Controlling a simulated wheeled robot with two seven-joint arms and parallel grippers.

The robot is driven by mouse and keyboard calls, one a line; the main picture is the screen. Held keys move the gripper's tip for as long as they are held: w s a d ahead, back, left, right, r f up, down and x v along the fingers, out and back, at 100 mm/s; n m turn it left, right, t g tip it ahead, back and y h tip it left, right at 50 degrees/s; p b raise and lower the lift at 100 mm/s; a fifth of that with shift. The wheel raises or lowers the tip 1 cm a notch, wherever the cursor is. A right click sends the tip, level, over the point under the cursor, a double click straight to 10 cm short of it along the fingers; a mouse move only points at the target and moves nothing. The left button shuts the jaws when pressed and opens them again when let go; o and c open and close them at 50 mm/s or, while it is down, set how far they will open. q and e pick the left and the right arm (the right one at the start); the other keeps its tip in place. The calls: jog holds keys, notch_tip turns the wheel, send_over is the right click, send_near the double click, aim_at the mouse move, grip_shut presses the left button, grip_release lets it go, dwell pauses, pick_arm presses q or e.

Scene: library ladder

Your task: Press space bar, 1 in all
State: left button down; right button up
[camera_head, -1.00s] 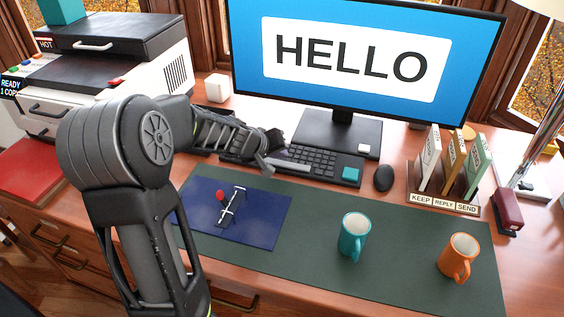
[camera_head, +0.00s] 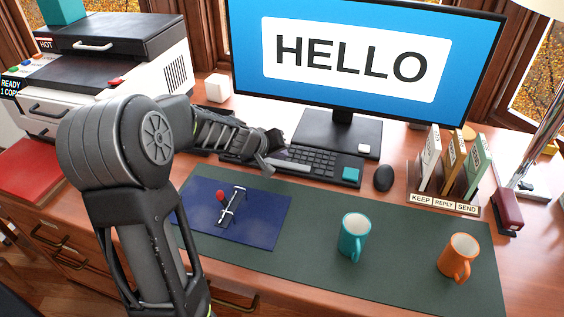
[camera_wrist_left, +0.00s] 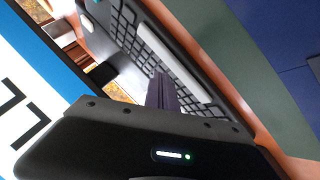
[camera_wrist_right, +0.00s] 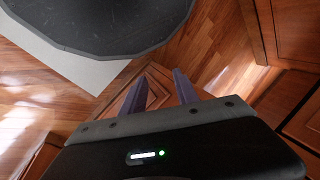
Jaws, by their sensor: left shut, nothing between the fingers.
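The black keyboard (camera_head: 318,162) lies in front of the monitor, with a teal key at its right end. In the left wrist view the keyboard (camera_wrist_left: 128,40) runs diagonally, and the long pale space bar (camera_wrist_left: 172,58) lies along its near edge. My left gripper (camera_head: 270,166) is at the keyboard's left end, and its arm hides part of that end. Its shut, empty fingers (camera_wrist_left: 160,78) overlap the keys beside the space bar in the left wrist view; I cannot tell whether they touch. My right gripper (camera_wrist_right: 160,86) is open and empty above the floor, outside the head view.
The monitor (camera_head: 360,50) reads HELLO. A mouse (camera_head: 383,178) is right of the keyboard. A blue pad with a red-knobbed lever (camera_head: 228,205), a teal mug (camera_head: 353,238) and an orange mug (camera_head: 459,257) are nearer. A printer (camera_head: 110,60) stands left.

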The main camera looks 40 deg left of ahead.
aim_at(280, 165)
dwell(0.3)
pick_arm(q)
jog(key=shift+f+b, duration=0.5)
jog(key=shift+b, duration=0.15)
jog(key=shift+f+b, duration=0.4)
jog(key=shift+b, duration=0.05)
dwell(0.5)
jog(key=shift+r, duration=0.1)
jog(key=shift+r+p, duration=0.75)
notch_tip(280, 165, up, 5)
jog(key=p, duration=0.4)
jog(key=shift+r+p, duration=0.1)
jog(key=shift+p, duration=0.2)
dwell(0.8)
